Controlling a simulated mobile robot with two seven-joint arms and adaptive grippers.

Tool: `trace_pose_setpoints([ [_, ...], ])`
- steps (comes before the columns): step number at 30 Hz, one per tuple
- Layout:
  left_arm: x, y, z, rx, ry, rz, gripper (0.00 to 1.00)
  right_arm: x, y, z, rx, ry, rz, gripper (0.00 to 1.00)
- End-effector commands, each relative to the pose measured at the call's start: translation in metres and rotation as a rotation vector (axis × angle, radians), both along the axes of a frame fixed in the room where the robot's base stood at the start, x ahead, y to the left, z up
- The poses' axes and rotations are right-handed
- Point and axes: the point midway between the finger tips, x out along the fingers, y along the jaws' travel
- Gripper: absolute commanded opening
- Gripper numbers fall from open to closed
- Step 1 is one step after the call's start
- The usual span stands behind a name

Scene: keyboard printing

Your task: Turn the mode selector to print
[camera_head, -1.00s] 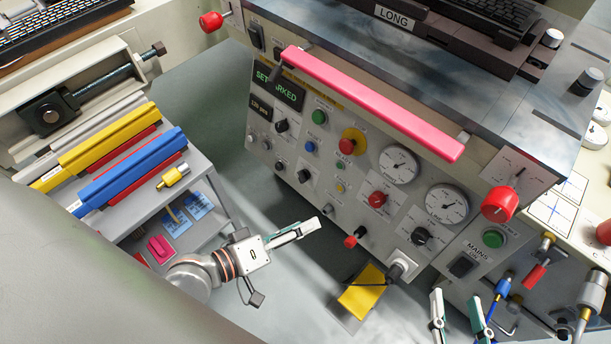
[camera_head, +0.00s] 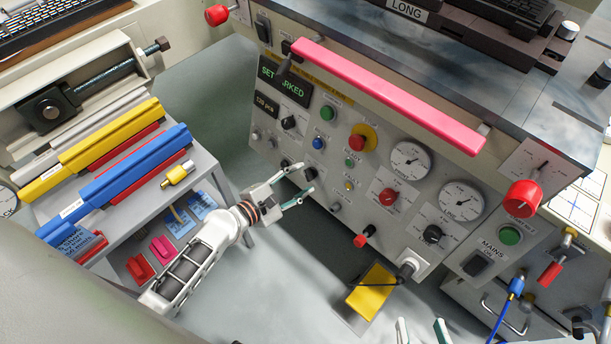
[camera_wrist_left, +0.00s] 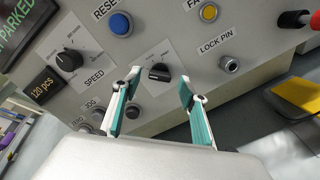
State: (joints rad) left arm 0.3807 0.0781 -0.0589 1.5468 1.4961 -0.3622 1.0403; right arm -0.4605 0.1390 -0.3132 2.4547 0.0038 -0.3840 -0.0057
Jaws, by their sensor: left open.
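The mode selector appears to be the small black knob (camera_wrist_left: 158,72) on the grey control panel (camera_head: 375,160), below the blue reset button in the left wrist view. Its bar lies roughly crosswise in that view, and its small labels are unreadable. My left gripper (camera_head: 300,178) is open, its fingertips close to the panel. In the left wrist view its fingers (camera_wrist_left: 160,82) stand apart on either side of the knob, with no clear contact. In the head view the knob is hard to make out at the fingertips. My right gripper (camera_head: 421,328) is open and empty at the bottom edge, partly cut off.
A speed knob (camera_wrist_left: 68,60) and a lock pin (camera_wrist_left: 230,64) flank the selector. A long pink bar (camera_head: 390,95) crosses above the panel. A yellow pedal (camera_head: 371,291) lies below. A rack with blue (camera_head: 135,163) and yellow bars stands at left.

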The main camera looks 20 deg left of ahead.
Motion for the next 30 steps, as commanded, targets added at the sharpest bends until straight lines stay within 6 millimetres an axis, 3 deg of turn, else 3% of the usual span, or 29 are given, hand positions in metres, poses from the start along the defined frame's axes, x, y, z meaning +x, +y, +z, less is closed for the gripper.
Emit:
trace_pose_setpoints([
  [6, 0.018, -0.008, -0.008, 0.002, 0.001, -0.001, 0.43, 0.001, 0.002, 0.002, 0.016, -0.003, -0.004, 0.4],
  [16, 0.022, -0.009, -0.007, 0.003, 0.0, -0.002, 0.43, 0.002, 0.003, 0.004, 0.018, -0.007, -0.004, 0.4],
  [21, 0.022, -0.009, -0.007, 0.004, -0.001, -0.002, 0.05, 0.002, 0.003, 0.004, 0.019, -0.007, -0.005, 0.4],
  [30, 0.022, -0.009, -0.008, 0.019, -0.006, -0.007, 0.05, 0.002, 0.003, 0.003, 0.02, -0.006, -0.004, 0.4],
])
